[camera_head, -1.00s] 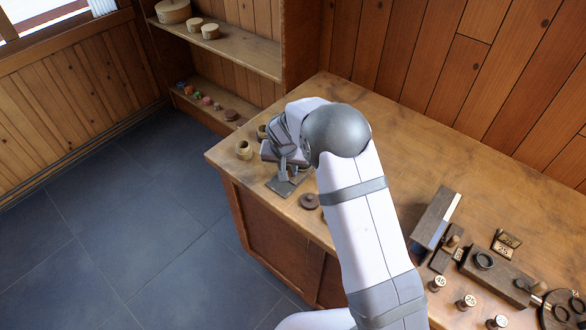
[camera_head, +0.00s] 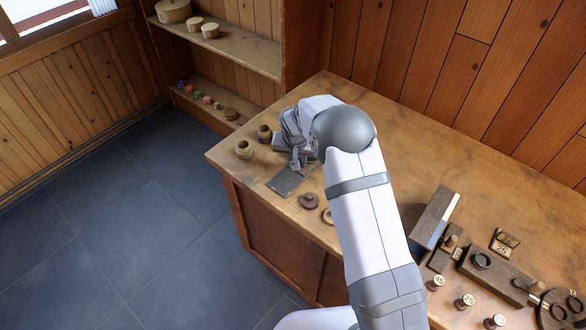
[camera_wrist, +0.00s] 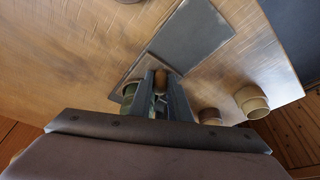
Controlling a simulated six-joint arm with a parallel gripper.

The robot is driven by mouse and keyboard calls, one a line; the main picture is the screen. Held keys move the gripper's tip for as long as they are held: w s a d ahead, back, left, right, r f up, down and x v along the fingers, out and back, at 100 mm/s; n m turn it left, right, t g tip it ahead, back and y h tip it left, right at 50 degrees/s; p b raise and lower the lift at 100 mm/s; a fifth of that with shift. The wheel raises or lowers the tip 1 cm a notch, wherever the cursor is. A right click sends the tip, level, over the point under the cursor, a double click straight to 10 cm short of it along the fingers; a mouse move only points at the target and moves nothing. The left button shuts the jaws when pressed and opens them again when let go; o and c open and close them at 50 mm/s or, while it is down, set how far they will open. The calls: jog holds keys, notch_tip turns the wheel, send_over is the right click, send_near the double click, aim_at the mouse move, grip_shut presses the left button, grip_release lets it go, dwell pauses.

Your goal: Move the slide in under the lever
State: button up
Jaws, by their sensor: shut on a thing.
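My gripper (camera_head: 298,162) is low over the left end of the bench. In the wrist view my gripper (camera_wrist: 160,84) is shut on a small brown wooden peg (camera_wrist: 160,75), apparently the slide's handle. A flat dark grey plate (camera_head: 287,182) lies in front of my gripper on the bench. It also shows in the wrist view (camera_wrist: 192,40), just beyond the fingers. A greenish round piece (camera_wrist: 129,91) sits beside the left finger, partly hidden. I cannot make out the lever; my gripper and wrist cover that area.
Several numbered pegs and a dark block (camera_head: 493,270) are at the bench's right. The bench's back middle is clear.

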jog(key=shift+w+d, duration=0.85)
jog(key=shift+w, duration=0.05)
jog(key=o, duration=0.8)
jog(key=shift+r, duration=0.1)
notch_tip(320, 180, up, 7)
jog(key=p, duration=0.4)
grip_shut()
